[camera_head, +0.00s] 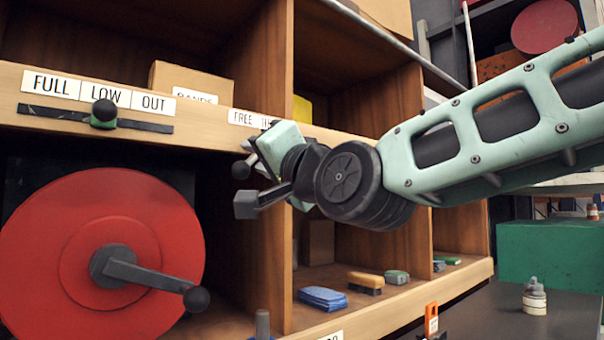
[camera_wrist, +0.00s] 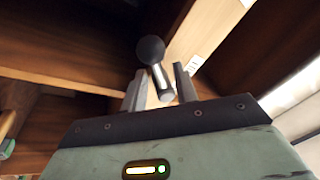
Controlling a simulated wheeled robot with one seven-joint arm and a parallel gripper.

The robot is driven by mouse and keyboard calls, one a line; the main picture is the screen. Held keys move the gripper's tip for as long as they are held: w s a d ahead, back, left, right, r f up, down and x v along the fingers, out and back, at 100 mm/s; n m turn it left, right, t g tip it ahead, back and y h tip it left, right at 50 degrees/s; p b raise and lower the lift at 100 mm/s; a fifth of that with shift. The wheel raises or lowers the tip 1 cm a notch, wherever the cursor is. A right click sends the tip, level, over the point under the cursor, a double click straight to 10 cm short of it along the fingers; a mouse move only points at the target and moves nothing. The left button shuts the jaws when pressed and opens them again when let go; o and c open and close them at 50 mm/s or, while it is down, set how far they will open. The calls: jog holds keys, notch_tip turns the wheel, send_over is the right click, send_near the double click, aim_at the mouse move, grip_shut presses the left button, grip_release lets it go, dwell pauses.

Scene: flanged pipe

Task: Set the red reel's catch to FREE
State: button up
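The red reel (camera_head: 60,250) stands in the left bay, with a dark crank and ball-ended handle on its face. A label starting with FREE (camera_head: 250,118) is on the shelf edge to its upper right; my gripper hides the rest of it. A dark ball knob (camera_head: 240,170) on a short metal stem, apparently the catch, shows just below that label. My gripper (camera_head: 247,176) is at this knob, its fingers apart above and below it. The catch's setting is hidden.
A slider (camera_head: 103,114) sits under the FULL, LOW and OUT labels. A box (camera_head: 190,80) stands on the shelf above. Wooden dividers (camera_head: 275,240) flank the bays. A blue pad (camera_head: 322,298) and a brush (camera_head: 366,282) lie on the lower shelf.

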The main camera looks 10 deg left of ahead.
jog(key=b+v, duration=0.2)
jog(key=v, duration=1.3)
jog(key=shift+s+d, duration=0.15)
jog(key=shift+d, duration=0.1)
